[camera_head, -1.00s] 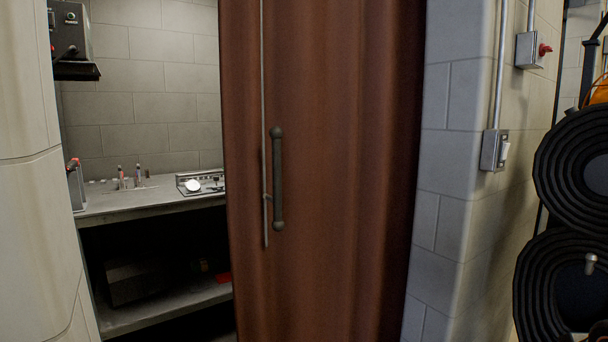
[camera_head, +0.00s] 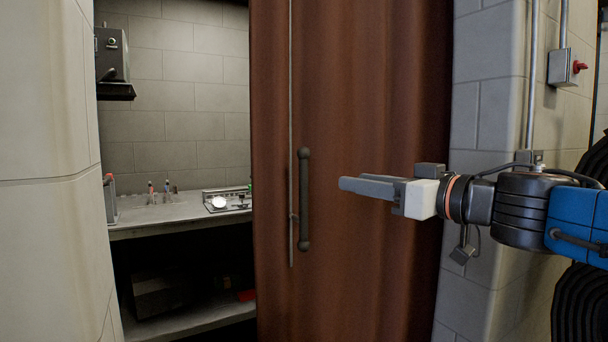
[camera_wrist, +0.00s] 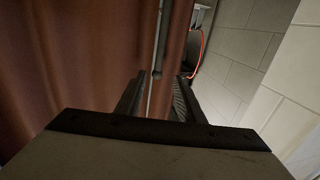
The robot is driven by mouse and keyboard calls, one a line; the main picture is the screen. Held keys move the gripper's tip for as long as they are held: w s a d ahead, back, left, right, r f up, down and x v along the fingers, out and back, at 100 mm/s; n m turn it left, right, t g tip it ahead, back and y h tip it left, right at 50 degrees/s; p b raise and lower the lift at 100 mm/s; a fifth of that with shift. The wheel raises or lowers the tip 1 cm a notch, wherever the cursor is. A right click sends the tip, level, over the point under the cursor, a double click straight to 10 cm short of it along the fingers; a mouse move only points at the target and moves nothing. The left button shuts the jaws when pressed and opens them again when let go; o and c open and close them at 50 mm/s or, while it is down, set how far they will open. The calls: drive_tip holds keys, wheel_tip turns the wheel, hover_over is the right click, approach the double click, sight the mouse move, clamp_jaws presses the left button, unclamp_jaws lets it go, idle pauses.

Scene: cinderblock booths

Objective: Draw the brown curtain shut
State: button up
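The brown curtain (camera_head: 375,260) hangs over the right part of the booth opening, and the left part is uncovered. A dark vertical handle (camera_head: 304,200) and a thin grey rod (camera_head: 291,100) are near its left edge. My gripper (camera_head: 344,185) is to the right of the handle in the head view, pointing left and apart from it in the picture. In the wrist view my gripper (camera_wrist: 158,98) shows two spread fingers, with a vertical grey bar in line with the gap. The curtain (camera_wrist: 70,60) fills the left of that view. I cannot tell the gripper's distance from the cloth.
A cinderblock pillar (camera_head: 480,170) stands right of the curtain, with a switch box (camera_head: 566,67) beyond it. A pale wall (camera_head: 45,150) bounds the opening at left. Inside, a counter (camera_head: 165,215) holds small items. Dark coiled hoses (camera_head: 580,315) are at far right.

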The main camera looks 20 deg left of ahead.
sight(307, 174)
drive_tip(key=x, duration=1.7)
drive_tip(key=shift+c, duration=0.7)
clamp_jaws()
